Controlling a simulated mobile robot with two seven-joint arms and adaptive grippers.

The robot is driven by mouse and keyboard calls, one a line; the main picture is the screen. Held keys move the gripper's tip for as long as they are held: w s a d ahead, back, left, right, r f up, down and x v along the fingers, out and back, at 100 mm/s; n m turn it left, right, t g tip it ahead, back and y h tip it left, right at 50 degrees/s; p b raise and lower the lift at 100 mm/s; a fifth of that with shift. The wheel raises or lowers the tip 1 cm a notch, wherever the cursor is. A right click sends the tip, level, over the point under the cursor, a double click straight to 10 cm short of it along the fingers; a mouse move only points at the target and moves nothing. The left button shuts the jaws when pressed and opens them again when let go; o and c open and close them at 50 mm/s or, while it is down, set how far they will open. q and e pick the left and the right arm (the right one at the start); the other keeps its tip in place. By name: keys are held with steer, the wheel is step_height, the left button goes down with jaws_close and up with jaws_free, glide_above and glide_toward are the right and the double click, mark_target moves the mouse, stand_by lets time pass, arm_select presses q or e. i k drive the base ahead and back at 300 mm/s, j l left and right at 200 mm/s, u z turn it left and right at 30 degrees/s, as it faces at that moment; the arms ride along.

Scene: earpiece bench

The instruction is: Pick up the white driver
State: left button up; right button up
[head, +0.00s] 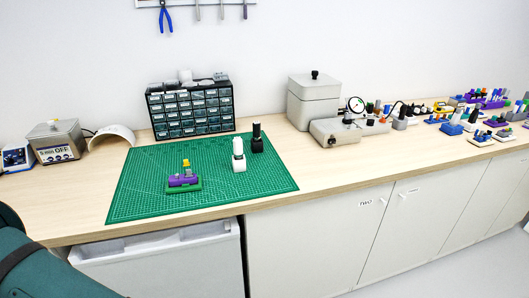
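The white driver (239,156) stands upright on the green cutting mat (140,182), right of the mat's middle. A black driver (257,138) of similar shape stands upright just behind it and to its right. Neither of my grippers shows in the head view, so nothing is seen touching the white driver.
A purple and green block with a yellow top (183,181) sits on the mat left of the white driver. A drawer cabinet (191,109) stands behind the mat. A grey box machine (315,98) with a dial gauge (356,104) is to the right. The mat's front is clear.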

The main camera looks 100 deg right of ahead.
mark_target(237, 141)
steer(key=z, duration=2.9)
steer(key=i+j+z, duration=0.1)
steer(key=j+z, duration=0.2)
steer(key=z, duration=0.15)
steer(key=i+j+z, duration=0.1)
steer(key=j+z, duration=0.35)
steer(key=l, duration=0.1)
